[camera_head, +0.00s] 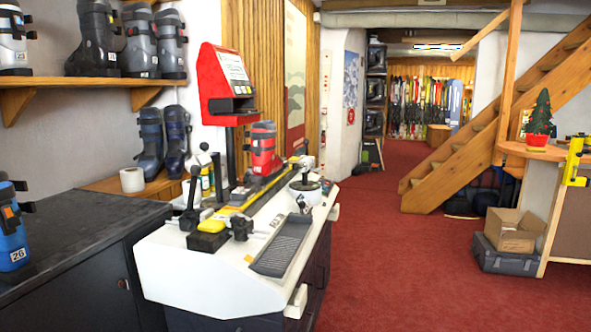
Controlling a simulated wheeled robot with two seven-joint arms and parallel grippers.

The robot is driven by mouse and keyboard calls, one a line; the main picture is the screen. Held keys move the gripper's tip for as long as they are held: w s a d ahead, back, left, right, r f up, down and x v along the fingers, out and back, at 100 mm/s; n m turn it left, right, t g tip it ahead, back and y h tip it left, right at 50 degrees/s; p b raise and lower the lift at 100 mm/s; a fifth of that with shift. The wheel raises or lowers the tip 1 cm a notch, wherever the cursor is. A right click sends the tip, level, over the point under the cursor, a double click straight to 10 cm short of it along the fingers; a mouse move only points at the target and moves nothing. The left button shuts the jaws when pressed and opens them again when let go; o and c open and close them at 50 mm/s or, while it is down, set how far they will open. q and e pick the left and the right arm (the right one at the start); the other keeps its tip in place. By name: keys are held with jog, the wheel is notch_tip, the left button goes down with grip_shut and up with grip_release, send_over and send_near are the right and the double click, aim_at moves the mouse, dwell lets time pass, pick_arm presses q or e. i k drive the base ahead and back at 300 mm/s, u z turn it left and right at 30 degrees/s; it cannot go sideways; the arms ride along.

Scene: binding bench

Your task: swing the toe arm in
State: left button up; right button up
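A white binding bench (205,276) stands in the middle left. A red boot (263,150) stands upright toward its far part, on a long dark rail with a yellow strip (262,193). At the bench's near end are black clamp-like parts (241,227), a yellow block (213,225) and a black lever with a ball knob (193,188). Another black ball-knob lever (304,207) stands at the right edge. I cannot tell which of these is the toe arm, or its position. Neither of my grippers is in view.
A red display post (226,85) rises behind. A dark counter (77,240) with a blue boot (12,232) is at left. Red carpet (420,270) lies open at right.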

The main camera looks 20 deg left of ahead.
aim_at(305, 163)
jog(key=z, duration=0.65)
jog(key=i, duration=1.65)
jog(key=u, duration=0.25)
